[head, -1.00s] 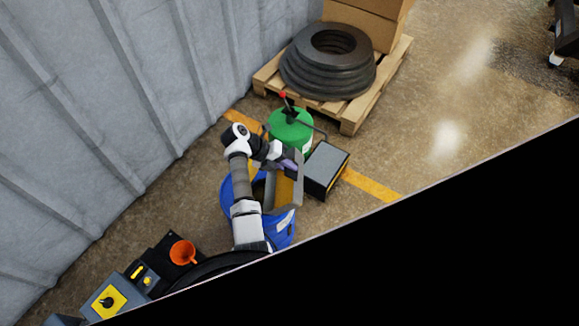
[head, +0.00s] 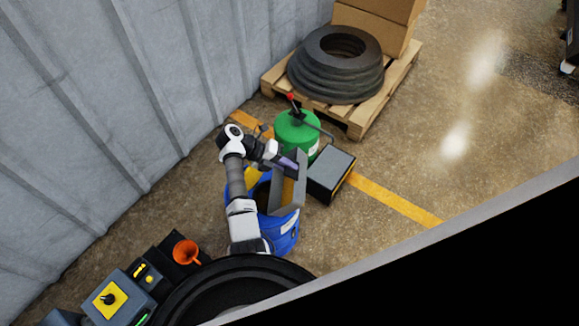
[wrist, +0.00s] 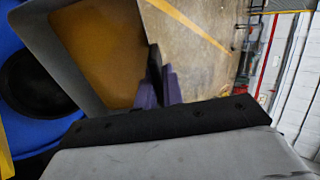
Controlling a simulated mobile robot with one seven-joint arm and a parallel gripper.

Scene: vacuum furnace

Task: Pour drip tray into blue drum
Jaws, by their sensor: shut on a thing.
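The grey drip tray (head: 298,188) is tilted steeply over the blue drum (head: 285,240), with an amber surface inside it. My gripper (head: 288,164) is shut on the tray's far edge in the head view. In the wrist view the purple fingertips (wrist: 160,88) grip the wall of the tray (wrist: 75,20), whose inside is amber. The blue drum's dark round opening (wrist: 32,85) shows at the left there, beside the tray. My arm and the tray hide part of the drum's top. I cannot tell whether liquid is flowing.
A green can (head: 297,128) and a grey box (head: 330,174) stand just beyond the drum. A pallet (head: 355,125) with stacked black rings (head: 335,68) stands behind. An orange funnel (head: 186,252) sits at lower left. A grey ribbed wall (head: 90,100) borders the left; floor at right is clear.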

